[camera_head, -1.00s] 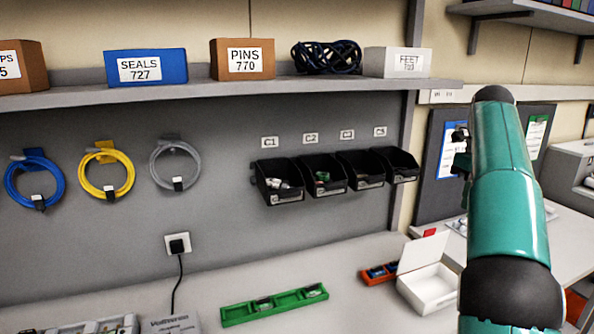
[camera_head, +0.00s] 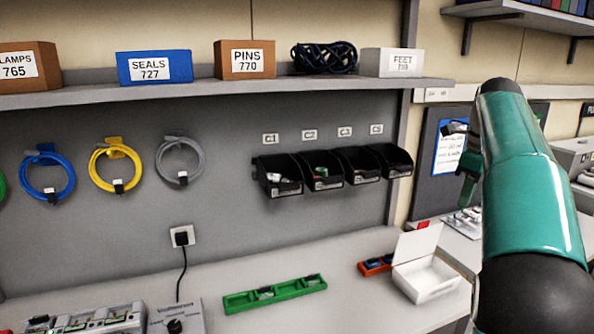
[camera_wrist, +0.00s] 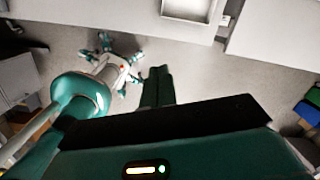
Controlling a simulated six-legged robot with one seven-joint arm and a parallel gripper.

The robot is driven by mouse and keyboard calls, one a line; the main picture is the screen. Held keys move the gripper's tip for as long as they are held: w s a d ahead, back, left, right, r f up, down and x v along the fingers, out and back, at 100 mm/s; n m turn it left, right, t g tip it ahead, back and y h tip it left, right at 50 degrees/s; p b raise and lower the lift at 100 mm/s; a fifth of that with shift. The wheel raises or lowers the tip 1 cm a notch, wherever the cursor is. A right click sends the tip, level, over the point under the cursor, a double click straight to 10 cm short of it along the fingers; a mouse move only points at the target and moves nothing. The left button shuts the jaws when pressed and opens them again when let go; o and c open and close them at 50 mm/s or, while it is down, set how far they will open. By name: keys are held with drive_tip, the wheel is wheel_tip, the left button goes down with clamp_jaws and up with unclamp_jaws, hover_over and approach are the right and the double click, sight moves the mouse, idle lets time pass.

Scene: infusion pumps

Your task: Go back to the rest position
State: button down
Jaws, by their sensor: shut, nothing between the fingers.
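My gripper (camera_wrist: 157,86) shows in the wrist view as dark green fingers, closed together with nothing between them. They hang over bare grey floor. In the head view my teal arm stands folded up at the right, and my gripper (camera_head: 467,190) partly shows at its left side, in front of the dark panel. It touches nothing that I can see. My own legs show below in the wrist view.
The workbench (camera_head: 350,300) holds a green tray (camera_head: 275,295), an orange tray (camera_head: 375,265) and an open white box (camera_head: 428,278). Black bins (camera_head: 330,171) hang on the wall under a shelf (camera_head: 200,92). The wrist view shows open floor (camera_wrist: 200,65) between tables.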

drive_tip(key=s+a+f+n+t, duration=0.2)
drive_tip(key=s+a+f+n, duration=0.1)
drive_tip(key=s+a+n, duration=1)
drive_tip(key=s+a+f+n+t, duration=0.1)
drive_tip(key=s+a+f+n, duration=0.2)
drive_tip(key=s+f+n, duration=0.4)
drive_tip(key=s+a+f+n+t, duration=0.1)
drive_tip(key=s+a+f+n, duration=0.3)
drive_tip(key=s+f+n, duration=0.3)
drive_tip(key=shift+s+a+f, duration=0.2)
drive_tip(key=shift+s, duration=0.55)
